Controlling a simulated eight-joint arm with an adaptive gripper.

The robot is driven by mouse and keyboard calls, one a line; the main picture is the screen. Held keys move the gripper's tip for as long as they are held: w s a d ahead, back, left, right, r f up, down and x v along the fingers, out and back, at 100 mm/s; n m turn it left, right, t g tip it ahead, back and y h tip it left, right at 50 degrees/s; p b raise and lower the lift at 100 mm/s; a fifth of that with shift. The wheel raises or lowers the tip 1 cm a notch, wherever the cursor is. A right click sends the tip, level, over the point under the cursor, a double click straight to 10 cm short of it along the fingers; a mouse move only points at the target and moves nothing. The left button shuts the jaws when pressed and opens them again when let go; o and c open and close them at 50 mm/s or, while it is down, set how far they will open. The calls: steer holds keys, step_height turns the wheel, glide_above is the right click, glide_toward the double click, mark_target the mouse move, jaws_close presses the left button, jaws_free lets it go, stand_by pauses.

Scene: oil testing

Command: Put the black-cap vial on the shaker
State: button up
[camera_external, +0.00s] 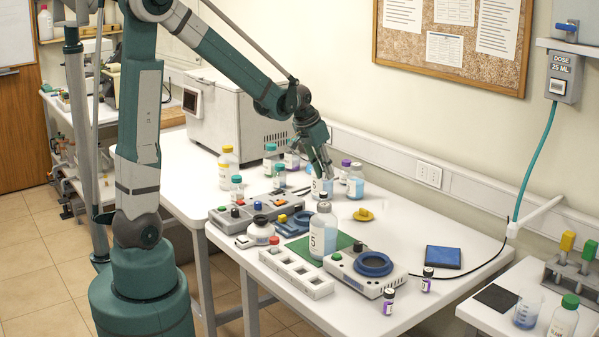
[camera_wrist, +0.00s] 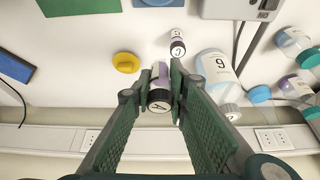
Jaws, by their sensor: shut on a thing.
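My gripper (camera_wrist: 159,90) is shut on a vial (camera_wrist: 159,101) with a black cap; the cap faces the wrist camera and bears a letter that looks like A. In the external view my gripper (camera_external: 321,174) is over the back of the table, and the held vial is hard to make out there. A control box with a round blue platform (camera_external: 373,263), possibly the shaker, stands at the front right. A similar blue-topped unit (camera_external: 293,218) is left of the green mat.
A large numbered bottle (camera_wrist: 214,68) stands right of my gripper. A yellow piece (camera_external: 363,214) lies nearby. A white rack (camera_external: 296,273), tall bottle (camera_external: 323,235) and blue pad (camera_external: 443,257) take up table space.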

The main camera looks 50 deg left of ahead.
steer(key=s+a+n+g+y+p, duration=0.1)
steer(key=s+a+n+y, duration=0.2)
steer(key=a, duration=1.9)
steer(key=s+a+n+p, duration=0.2)
steer(key=s+a+n, duration=0.3)
steer(key=a, duration=1.6)
steer(key=s+a+f+n+g+y, duration=0.1)
steer(key=s+a+n, duration=0.5)
steer(key=s+a, duration=1.8)
step_height(320, 180, down, 2)
steer(key=shift+a+f+n+g+y, duration=0.2)
steer(key=shift+a+n+g+y, duration=0.15)
steer(key=shift+a+g, duration=0.45)
steer(key=shift+w+a, duration=0.1)
steer(key=shift+a, duration=0.05)
steer(key=shift+f, duration=0.1)
steer(key=shift+f, duration=3.05)
steer(key=shift+f, duration=1.9)
